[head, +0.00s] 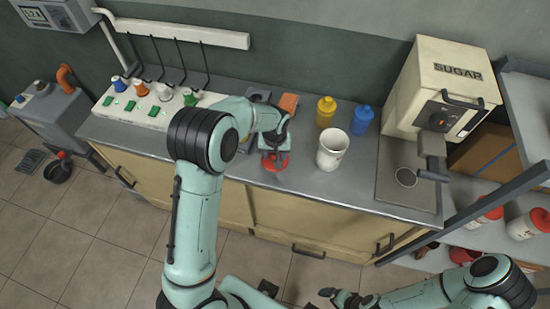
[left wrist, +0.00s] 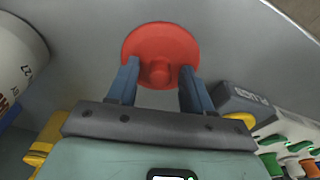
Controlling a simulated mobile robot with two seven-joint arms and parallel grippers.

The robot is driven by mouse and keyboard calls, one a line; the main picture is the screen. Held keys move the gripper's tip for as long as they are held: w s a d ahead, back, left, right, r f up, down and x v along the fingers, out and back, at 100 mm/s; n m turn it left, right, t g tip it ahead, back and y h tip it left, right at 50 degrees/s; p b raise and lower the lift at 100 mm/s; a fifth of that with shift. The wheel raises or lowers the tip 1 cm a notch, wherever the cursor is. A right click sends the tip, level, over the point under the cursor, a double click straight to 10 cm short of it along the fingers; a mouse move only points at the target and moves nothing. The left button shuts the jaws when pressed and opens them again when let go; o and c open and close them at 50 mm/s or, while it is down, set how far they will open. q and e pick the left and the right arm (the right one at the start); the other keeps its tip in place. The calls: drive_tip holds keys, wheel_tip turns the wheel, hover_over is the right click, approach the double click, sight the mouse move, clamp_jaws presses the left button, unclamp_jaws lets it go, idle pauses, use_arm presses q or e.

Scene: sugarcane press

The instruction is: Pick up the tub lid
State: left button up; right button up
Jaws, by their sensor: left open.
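The tub lid is a red round disc with a central knob; it lies flat on the grey counter in the left wrist view (left wrist: 160,42). In the head view the lid (head: 275,162) is partly hidden by my left gripper (head: 274,150). In the left wrist view my left gripper (left wrist: 159,78) is open, its two blue fingers apart on either side of the knob. The fingers appear clear of the knob. A white tub (head: 332,148) stands upright on the counter to the right of the lid. My right gripper (head: 342,298) is low at the bottom edge, away from the counter.
A yellow bottle (head: 325,112) and a blue bottle (head: 362,119) stand behind the tub. The sugar machine (head: 440,85) is at the right. The counter's front edge is close to the lid.

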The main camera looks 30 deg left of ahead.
use_arm(q)
clamp_jaws()
drive_tip(key=shift+r, duration=0.1)
